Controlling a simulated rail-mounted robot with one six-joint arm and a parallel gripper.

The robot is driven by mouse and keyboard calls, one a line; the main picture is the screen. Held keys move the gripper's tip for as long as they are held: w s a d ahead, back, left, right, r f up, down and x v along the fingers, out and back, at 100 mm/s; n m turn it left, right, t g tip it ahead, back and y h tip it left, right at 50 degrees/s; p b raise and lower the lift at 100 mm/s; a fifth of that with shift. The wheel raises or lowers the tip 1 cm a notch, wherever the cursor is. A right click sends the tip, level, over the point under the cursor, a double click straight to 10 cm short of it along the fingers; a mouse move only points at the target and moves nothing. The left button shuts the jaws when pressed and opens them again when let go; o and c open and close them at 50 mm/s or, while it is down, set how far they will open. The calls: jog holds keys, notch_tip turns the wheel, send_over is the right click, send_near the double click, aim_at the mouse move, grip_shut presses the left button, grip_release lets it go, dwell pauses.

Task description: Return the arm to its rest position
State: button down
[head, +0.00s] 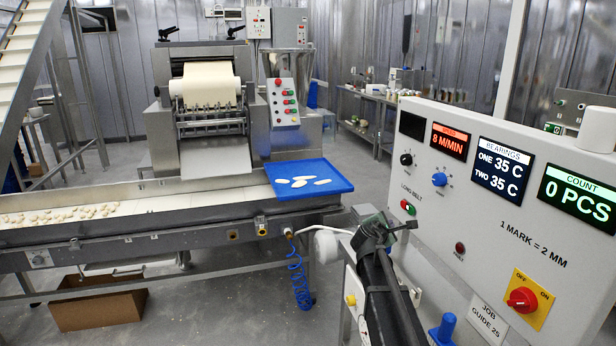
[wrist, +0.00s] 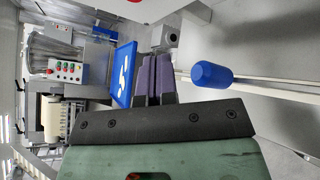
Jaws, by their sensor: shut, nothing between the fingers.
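My gripper (wrist: 154,66) shows in the wrist view, its two purple-padded fingers close together, shut and empty. In the head view my gripper (head: 398,228) is at the lower centre, in front of the white control panel (head: 480,225) and to the right of the blue tray (head: 340,180). My dark arm runs down from it toward the lower edge. The wrist view also shows the blue tray (wrist: 122,92), beyond and left of the fingers. The fingers appear apart from everything around them.
Flat pale pasta pieces (head: 302,182) lie in the tray on the conveyor's right end. The panel's red switch (head: 522,299) is at right.

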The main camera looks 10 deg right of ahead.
jog(key=s+a+f+m+g+y+p, duration=0.1)
jog(key=s+a+m+g+y+p, duration=0.1)
jog(key=s+a+m, duration=0.4)
jog(key=s+a+f+m+g+y+p, duration=0.1)
jog(key=s+a+m+g+y+p, duration=0.2)
jog(key=s+a, duration=0.4)
jog(key=s+a+m+g+y+p, duration=0.3)
jog(key=s+a+m+g+y, duration=0.2)
jog(key=s, duration=1.4)
jog(key=a+m+g, duration=0.1)
jog(key=a+m, duration=0.1)
jog(key=m, duration=0.1)
jog(key=shift+s+a+f+m, duration=0.25)
jog(key=shift+a+f+m, duration=0.05)
jog(key=shift+a+f, duration=0.1)
